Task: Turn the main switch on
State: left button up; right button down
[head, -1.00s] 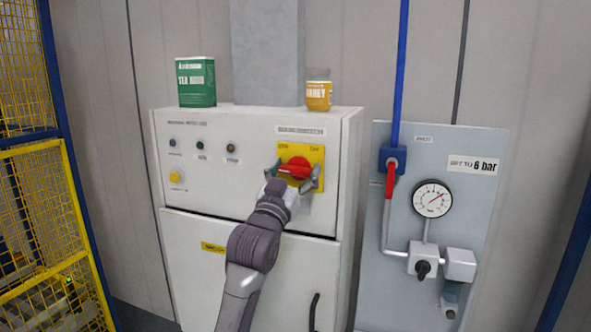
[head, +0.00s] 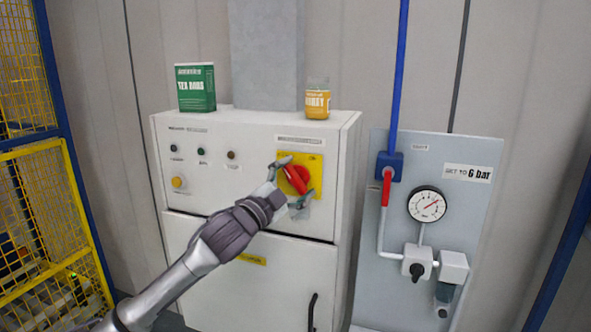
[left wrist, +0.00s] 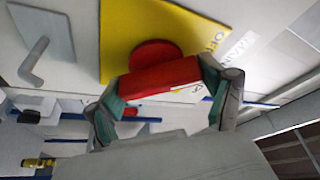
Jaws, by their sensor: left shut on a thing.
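The main switch is a red rotary handle (head: 296,179) on a yellow plate (head: 316,162), at the upper right of the white cabinet front. The handle stands tilted, its upper end to the left and its lower end to the right. My left gripper (head: 294,181) is shut on the red handle, one finger at each end. In the left wrist view the red handle (left wrist: 160,78) lies between the two fingers, in front of the yellow plate (left wrist: 128,30). Part of the word "OFF" shows on the plate there. My right gripper is not in view.
The white cabinet (head: 215,235) has small buttons at left and a black door handle (head: 312,312). A green tea box (head: 196,87) and a honey jar (head: 317,100) stand on top. An air panel (head: 380,290) with a gauge (head: 427,204) is at right, a yellow mesh fence (head: 50,180) at left.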

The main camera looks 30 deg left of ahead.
aim_at(293, 184)
pick_arm(q)
jog(key=m+g+p, duration=0.1)
jog(key=m+p, duration=0.2)
jog(key=m+g+h+p, duration=0.1)
jog(key=m+p, duration=0.2)
jog(key=shift+r, duration=0.15)
jog(key=shift+f+m+g+p, duration=0.25)
jog(key=shift+m+g+p, duration=0.15)
jog(key=shift+m+p, duration=0.6)
jog(key=o, duration=1)
jog(key=shift+d, duration=0.1)
jog(key=shift+o, duration=0.2)
jog(key=shift+s+f, duration=0.15)
jog(key=shift+s, duration=0.35)
jog(key=shift+s+a, duration=0.2)
jog(key=shift+s, duration=0.75)
jog(key=shift+s+a, duration=0.15)
jog(key=shift+s, duration=0.85)
jog(key=shift+s+a, duration=0.2)
jog(key=shift+s, duration=0.75)
jog(key=shift+s+a, duration=0.2)
jog(key=shift+s, duration=1.05)
jog(key=shift+s+a, duration=0.2)
jog(key=shift+s, duration=1.05)
